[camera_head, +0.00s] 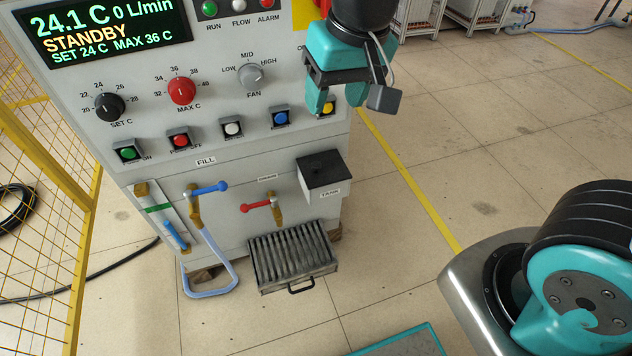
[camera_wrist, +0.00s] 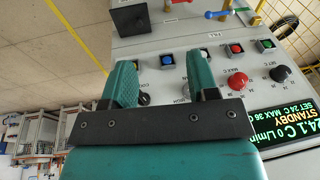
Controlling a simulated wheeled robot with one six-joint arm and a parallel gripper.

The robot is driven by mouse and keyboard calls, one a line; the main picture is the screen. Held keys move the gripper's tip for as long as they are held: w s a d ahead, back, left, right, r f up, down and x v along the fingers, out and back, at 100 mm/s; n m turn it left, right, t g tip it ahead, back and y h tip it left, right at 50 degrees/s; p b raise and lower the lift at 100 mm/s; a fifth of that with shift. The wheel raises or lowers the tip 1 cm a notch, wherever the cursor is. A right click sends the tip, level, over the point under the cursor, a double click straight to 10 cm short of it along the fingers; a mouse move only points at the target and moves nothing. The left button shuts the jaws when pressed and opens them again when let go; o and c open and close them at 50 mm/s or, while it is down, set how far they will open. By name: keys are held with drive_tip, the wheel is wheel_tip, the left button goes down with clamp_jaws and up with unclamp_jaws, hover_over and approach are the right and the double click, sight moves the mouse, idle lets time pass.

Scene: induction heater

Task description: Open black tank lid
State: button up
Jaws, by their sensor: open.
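In the wrist view the tank (camera_wrist: 133,20) shows at the top left, upside down. My gripper (camera_head: 322,104) is open and empty, above the tank and in front of the panel's right end, near the yellow button. It does not touch the lid. In the wrist view my gripper's two teal fingers (camera_wrist: 160,88) stand apart with nothing between them.
Left of the tank are a red-handled drain valve (camera_head: 257,205) and a blue-handled fill valve (camera_head: 208,189). A slotted drain tray (camera_head: 292,258) juts out below. Knobs and buttons cover the panel. A yellow fence (camera_head: 55,150) stands at left. Floor right of the tank is clear.

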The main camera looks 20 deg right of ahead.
sight(316, 164)
drive_tip(key=w+d+f+m+h+b, duration=0.1)
drive_tip(key=w+f+b, duration=0.3)
drive_tip(key=f, duration=0.7)
drive_tip(key=w+d+f+m+t+h+b, duration=0.1)
drive_tip(key=w+f+b, duration=0.4)
drive_tip(key=f, duration=0.5)
drive_tip(key=w+d+f+m+t+h+b, duration=0.1)
drive_tip(key=w+f+m+b, duration=0.2)
drive_tip(key=w+f+b, duration=0.2)
drive_tip(key=shift+w+a+x, duration=0.1)
drive_tip(key=shift+w+x, duration=0.1)
drive_tip(key=shift+x, duration=1.05)
drive_tip(key=shift+w+a+x, duration=0.15)
drive_tip(key=shift+w+x, duration=0.05)
drive_tip(key=shift+x, duration=1.05)
drive_tip(key=shift+w+a+x, duration=0.1)
drive_tip(key=shift+w+x, duration=0.1)
drive_tip(key=shift+x, duration=1)
drive_tip(key=shift+r, duration=0.15)
clamp_jaws()
